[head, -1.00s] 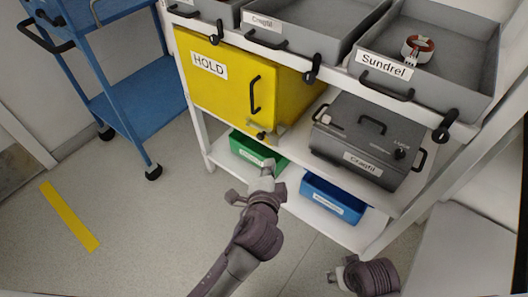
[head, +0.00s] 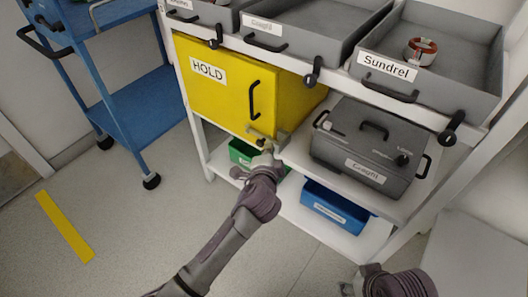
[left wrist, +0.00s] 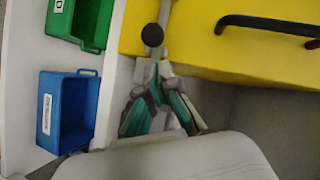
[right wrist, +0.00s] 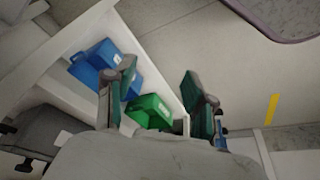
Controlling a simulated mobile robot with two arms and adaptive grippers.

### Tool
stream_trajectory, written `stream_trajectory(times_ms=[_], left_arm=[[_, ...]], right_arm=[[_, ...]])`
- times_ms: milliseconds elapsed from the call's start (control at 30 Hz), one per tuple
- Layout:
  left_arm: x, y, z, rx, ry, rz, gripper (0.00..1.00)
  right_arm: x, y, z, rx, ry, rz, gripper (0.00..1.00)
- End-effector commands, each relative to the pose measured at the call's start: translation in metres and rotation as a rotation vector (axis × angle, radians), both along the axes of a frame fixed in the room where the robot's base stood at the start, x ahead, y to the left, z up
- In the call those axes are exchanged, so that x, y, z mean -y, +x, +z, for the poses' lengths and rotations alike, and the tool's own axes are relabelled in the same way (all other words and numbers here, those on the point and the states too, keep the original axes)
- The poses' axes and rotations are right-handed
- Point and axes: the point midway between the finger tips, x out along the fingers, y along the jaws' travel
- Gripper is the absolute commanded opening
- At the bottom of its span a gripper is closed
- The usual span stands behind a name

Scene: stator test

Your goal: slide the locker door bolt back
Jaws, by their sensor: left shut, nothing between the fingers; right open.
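The yellow locker (head: 225,100) labelled HOLD sits on the shelf, its door closed with a black handle (head: 254,100). The bolt (head: 262,142), with a dark round knob, is at the door's lower right corner. In the head view the left gripper (head: 265,160) covers part of the bolt area. My right gripper (right wrist: 160,72) is open and empty, low at the right.
A grey case (head: 345,150) stands right of the locker. A green bin (head: 243,152) and a blue bin (head: 335,207) are on the lower shelf. Grey trays (head: 435,95) line the shelf above. A blue cart (head: 130,100) stands at the left. The floor in front is clear.

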Motion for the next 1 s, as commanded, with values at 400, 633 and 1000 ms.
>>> stream_trajectory(times_ms=[400,633,1000], left_arm=[[-0.014,0.015,-0.010,-0.001,-0.001,-0.001,0.00],[-0.015,0.016,-0.010,-0.001,0.000,0.000,0.00],[-0.041,0.035,-0.010,0.000,-0.002,-0.001,0.00]], right_arm=[[0.000,0.001,-0.005,0.001,0.000,0.000,0.55],[0.000,0.000,-0.004,0.002,0.000,0.000,0.55],[-0.002,0.008,-0.013,-0.005,0.001,0.000,0.55]])
